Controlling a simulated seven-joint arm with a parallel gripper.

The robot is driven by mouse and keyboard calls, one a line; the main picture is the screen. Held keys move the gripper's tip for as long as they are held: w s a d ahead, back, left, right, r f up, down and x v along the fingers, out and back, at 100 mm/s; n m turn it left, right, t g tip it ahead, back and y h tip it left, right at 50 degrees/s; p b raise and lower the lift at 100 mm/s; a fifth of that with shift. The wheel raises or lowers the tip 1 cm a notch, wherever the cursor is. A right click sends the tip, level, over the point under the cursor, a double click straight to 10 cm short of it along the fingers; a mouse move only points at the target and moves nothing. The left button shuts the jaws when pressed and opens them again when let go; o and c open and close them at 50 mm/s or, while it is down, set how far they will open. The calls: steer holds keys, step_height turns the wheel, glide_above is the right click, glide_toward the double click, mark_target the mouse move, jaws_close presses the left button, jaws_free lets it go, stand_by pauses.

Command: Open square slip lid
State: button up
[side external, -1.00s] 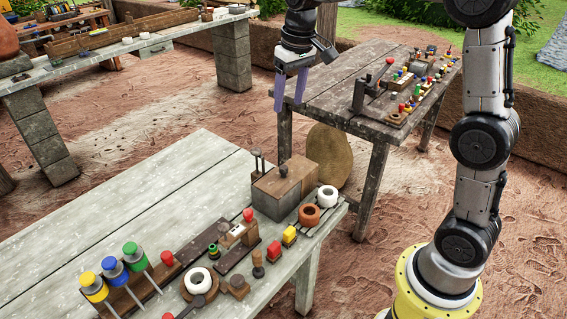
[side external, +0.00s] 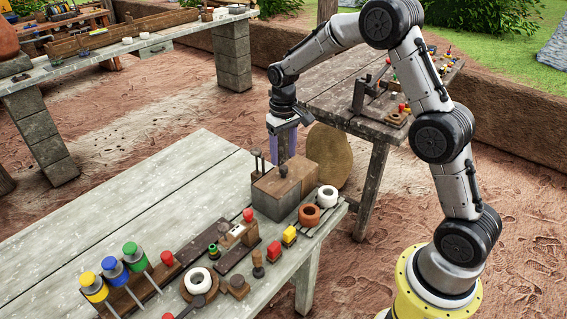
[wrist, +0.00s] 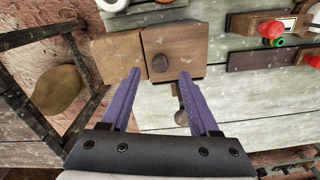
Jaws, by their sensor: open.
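A square box (side external: 272,206) with grey sides stands near the back corner of the pale table. Its brown wooden lid (side external: 290,183) carries a small dark knob (side external: 283,171). In the wrist view, the wooden top shows as two panels split by a seam, and the knob (wrist: 158,63) sits on the right panel (wrist: 178,45).
Colored knobs and blocks crowd the front edge. The table's left part (side external: 130,205) is clear.

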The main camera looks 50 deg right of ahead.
mark_target(284, 166)
steer(key=shift+f, duration=2.05)
steer(key=shift+c, duration=0.2)
jaws_close()
steer(key=shift+d+r, duration=0.1)
